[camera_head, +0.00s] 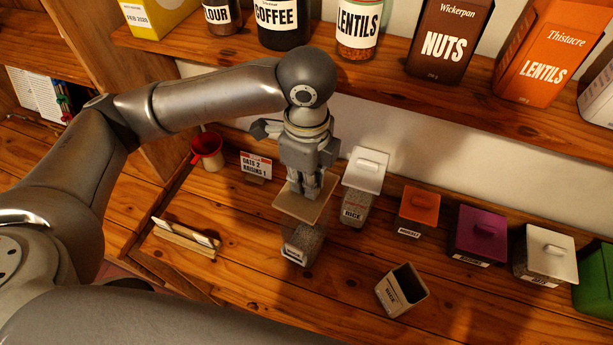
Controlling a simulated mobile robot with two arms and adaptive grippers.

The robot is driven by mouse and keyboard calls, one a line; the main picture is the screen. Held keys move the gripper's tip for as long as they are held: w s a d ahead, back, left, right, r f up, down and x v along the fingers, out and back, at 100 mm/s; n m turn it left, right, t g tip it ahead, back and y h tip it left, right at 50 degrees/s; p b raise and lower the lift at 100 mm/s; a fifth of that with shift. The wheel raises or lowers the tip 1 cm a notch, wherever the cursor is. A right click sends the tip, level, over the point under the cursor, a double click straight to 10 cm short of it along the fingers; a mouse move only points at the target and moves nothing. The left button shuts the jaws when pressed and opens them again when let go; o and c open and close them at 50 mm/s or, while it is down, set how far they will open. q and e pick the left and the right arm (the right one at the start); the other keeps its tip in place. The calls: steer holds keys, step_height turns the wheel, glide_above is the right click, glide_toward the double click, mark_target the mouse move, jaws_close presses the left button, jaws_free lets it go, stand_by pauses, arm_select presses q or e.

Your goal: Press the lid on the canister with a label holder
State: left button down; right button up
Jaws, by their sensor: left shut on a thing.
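My left gripper (308,192) points down and is shut on the handle of a tan square lid (290,204). The lid is over a clear canister (303,243) with grainy contents and a white label low on its front. The lid covers the canister's top; I cannot tell whether it is seated or slightly raised. The fingers hide most of the lid's handle. An open canister without a lid (408,285), with a white label on its front, stands to the right and nearer. My right gripper is not in view.
Behind stand the rice canister (355,208), an orange-lidded one (418,205), a purple-lidded one (480,232) and a white-lidded one (550,250). An upper shelf (400,100) holds jars and boxes.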

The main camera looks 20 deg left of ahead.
mark_target(306, 198)
arm_select(q)
steer(key=shift+w+f, duration=0.1)
steer(key=shift+w, duration=0.1)
steer(key=shift+s+f+b, duration=0.35)
steer(key=shift+f+b, duration=0.2)
steer(key=shift+b, duration=0.1)
steer(key=shift+s+f+b, duration=0.3)
steer(key=shift+f+b, duration=0.25)
steer(key=shift+b, duration=0.05)
steer(key=f+b, duration=0.2)
steer(key=shift+w+f, duration=0.25)
steer(key=shift+f, duration=0.35)
steer(key=shift+f+b, duration=0.25)
steer(key=shift+b, duration=0.05)
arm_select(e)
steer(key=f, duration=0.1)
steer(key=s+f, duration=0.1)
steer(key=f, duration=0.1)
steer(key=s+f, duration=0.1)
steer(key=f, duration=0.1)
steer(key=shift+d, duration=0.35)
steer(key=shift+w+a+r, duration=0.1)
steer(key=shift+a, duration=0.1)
arm_select(q)
steer(key=shift+p, duration=0.45)
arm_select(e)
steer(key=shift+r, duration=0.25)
